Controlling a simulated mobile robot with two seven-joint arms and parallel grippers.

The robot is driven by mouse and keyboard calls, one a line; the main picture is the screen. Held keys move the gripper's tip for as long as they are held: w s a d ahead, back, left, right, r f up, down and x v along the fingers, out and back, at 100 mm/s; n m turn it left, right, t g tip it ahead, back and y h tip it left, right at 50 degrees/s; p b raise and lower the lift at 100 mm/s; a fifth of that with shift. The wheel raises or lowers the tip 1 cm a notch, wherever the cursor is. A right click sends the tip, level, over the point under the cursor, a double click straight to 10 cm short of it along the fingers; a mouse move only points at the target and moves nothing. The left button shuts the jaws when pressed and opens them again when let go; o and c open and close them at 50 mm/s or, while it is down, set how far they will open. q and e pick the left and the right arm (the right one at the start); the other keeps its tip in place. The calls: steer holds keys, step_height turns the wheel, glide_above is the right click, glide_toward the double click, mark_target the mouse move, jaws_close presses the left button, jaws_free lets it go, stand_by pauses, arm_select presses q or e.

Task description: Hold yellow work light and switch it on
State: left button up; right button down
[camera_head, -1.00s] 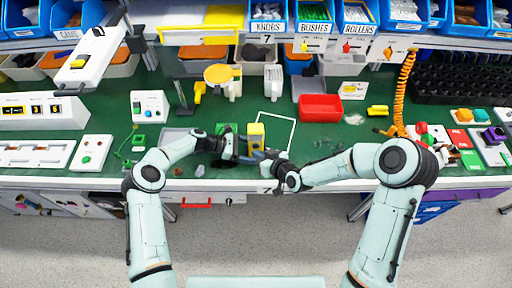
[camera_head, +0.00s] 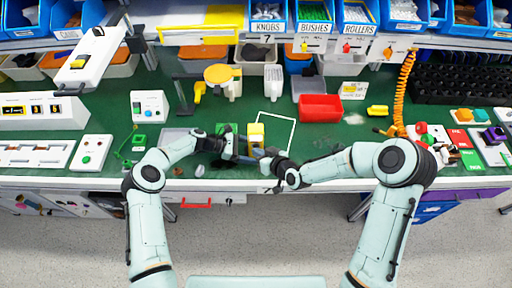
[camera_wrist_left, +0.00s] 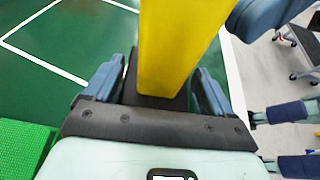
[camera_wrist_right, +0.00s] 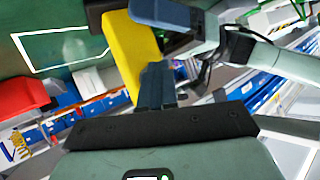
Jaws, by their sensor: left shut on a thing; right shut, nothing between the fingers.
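The yellow work light (camera_head: 256,134) stands near the front middle of the green bench. In the left wrist view its yellow body (camera_wrist_left: 172,45) rises between the fingers of my left gripper (camera_wrist_left: 160,88), which is shut on it. My right gripper (camera_head: 268,156) is shut and empty, close to the right side of the light. In the right wrist view the fingertips of my right gripper (camera_wrist_right: 156,68) lie beside the yellow body (camera_wrist_right: 132,45), partly overlapping it. I cannot tell whether they touch it. The switch of the light is not clearly visible.
A white outlined square (camera_head: 278,118) is marked on the bench behind the light. A red bin (camera_head: 320,108) stands to the right. A green pad (camera_head: 228,129) lies to the left of the light. A white panel with buttons (camera_head: 150,106) is further left.

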steer(key=shift+s, duration=0.5)
steer(key=s, duration=0.5)
steer(key=shift+s+d, duration=0.1)
steer(key=shift+s, duration=0.3)
arm_select(q)
steer(key=o, duration=0.9)
